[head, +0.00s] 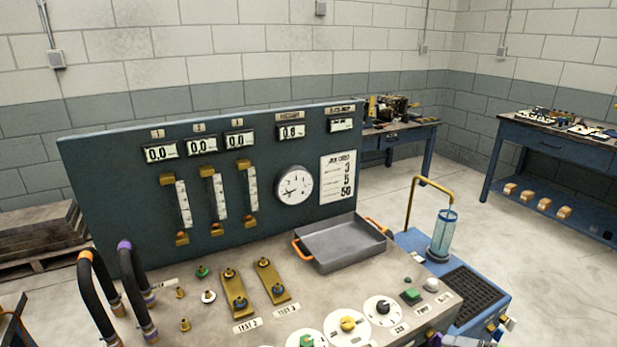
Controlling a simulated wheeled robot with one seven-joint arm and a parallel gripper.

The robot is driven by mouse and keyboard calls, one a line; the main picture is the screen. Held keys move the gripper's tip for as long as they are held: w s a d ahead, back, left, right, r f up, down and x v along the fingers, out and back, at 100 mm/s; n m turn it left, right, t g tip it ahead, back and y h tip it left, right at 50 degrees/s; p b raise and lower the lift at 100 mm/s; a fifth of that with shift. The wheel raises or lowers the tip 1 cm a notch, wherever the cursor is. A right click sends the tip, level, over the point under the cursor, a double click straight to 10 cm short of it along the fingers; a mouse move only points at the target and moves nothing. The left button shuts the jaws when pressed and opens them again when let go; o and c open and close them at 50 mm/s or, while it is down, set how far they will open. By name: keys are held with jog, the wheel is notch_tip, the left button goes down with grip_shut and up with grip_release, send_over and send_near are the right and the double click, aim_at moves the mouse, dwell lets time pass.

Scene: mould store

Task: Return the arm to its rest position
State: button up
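My gripper and arm do not show clearly anywhere in the head view, so I cannot see the gripper's fingers or anything they might hold. A test bench (225,305) with a dark upright panel (100,165) fills the middle and front of the view. The panel carries several digital displays, flow tubes and a round dial gauge (294,185).
A grey tray (340,245) with orange handles sits at the bench's back right. Black hoses (132,280) arch up at the left. A blue cart (410,240) with a clear cylinder (442,233) stands to the right. Blue tables (550,145) stand behind; open floor (540,245) lies between.

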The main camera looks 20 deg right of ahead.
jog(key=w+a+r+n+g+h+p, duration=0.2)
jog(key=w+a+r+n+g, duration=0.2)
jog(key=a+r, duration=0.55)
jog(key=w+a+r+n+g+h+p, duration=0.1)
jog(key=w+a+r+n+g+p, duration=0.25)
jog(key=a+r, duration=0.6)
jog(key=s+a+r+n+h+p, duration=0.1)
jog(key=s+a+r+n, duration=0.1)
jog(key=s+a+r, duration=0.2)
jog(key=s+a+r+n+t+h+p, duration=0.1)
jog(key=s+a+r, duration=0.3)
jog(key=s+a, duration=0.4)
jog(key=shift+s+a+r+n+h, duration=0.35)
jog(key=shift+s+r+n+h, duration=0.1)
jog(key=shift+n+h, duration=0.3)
